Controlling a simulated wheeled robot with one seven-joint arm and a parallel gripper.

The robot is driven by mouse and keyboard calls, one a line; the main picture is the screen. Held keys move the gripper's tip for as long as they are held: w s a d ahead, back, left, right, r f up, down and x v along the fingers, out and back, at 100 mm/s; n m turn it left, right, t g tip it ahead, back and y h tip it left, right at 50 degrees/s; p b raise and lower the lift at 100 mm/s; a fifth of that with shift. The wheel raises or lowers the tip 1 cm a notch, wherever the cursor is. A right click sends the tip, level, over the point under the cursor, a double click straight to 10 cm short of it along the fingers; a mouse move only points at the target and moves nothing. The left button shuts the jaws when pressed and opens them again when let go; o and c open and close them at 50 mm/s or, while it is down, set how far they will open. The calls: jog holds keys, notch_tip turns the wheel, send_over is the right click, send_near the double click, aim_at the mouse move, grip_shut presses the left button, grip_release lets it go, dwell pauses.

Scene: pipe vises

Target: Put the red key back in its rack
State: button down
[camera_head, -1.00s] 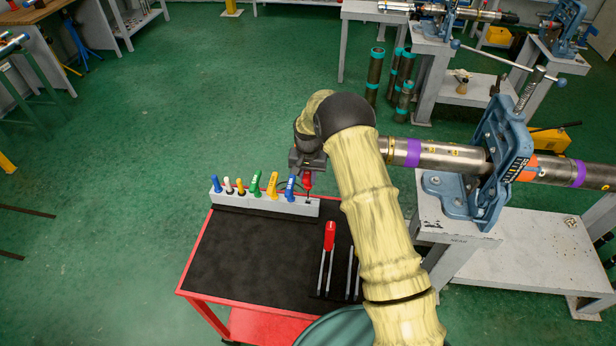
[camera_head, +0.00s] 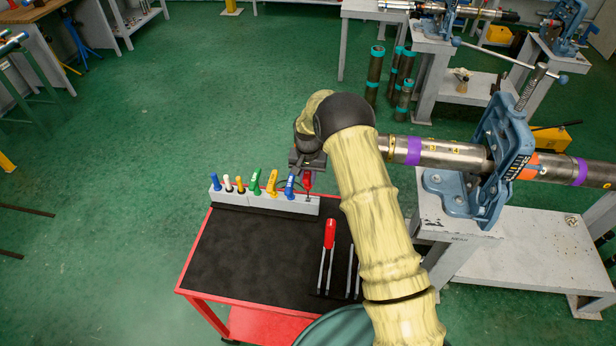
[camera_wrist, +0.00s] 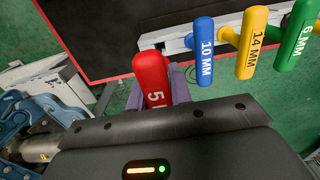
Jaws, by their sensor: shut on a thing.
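The red key (camera_head: 307,182) is upright at the right end of the grey rack (camera_head: 232,200). In the wrist view its red handle (camera_wrist: 153,80) stands between my gripper's fingers, with the start of a label showing. My gripper (camera_head: 307,168) is shut on the red key. Its fingers are mostly hidden by the wrist body in the wrist view (camera_wrist: 160,95). The rack also shows in the wrist view (camera_wrist: 178,46). Whether the key's lower end is seated in a hole cannot be told.
Blue (camera_wrist: 201,47), yellow (camera_wrist: 250,42) and green (camera_wrist: 294,50) keys stand in the rack beside the red one. Red-handled pliers (camera_head: 329,236) lie on the black-topped red cart (camera_head: 230,262). A blue vise (camera_head: 478,185) holding a pipe (camera_head: 440,154) stands close on the right.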

aim_at(308, 190)
jog(key=shift+w+f+b, duration=0.1)
jog(key=shift+f+b, duration=0.4)
jog(key=shift+f, duration=0.25)
dwell(0.5)
jog(key=shift+a+f, duration=0.1)
jog(key=shift+f, duration=0.1)
jog(key=shift+f, duration=0.1)
jog(key=shift+d, duration=0.2)
jog(key=shift+a+f+b, duration=0.1)
jog(key=shift+f+b, duration=0.35)
jog(key=shift+b, duration=0.05)
dwell(0.4)
jog(key=shift+f+b, duration=1.4)
jog(key=shift+f, duration=0.65)
dwell(1.6)
jog(key=shift+s+f, duration=0.2)
jog(key=shift+s, duration=0.05)
dwell(0.9)
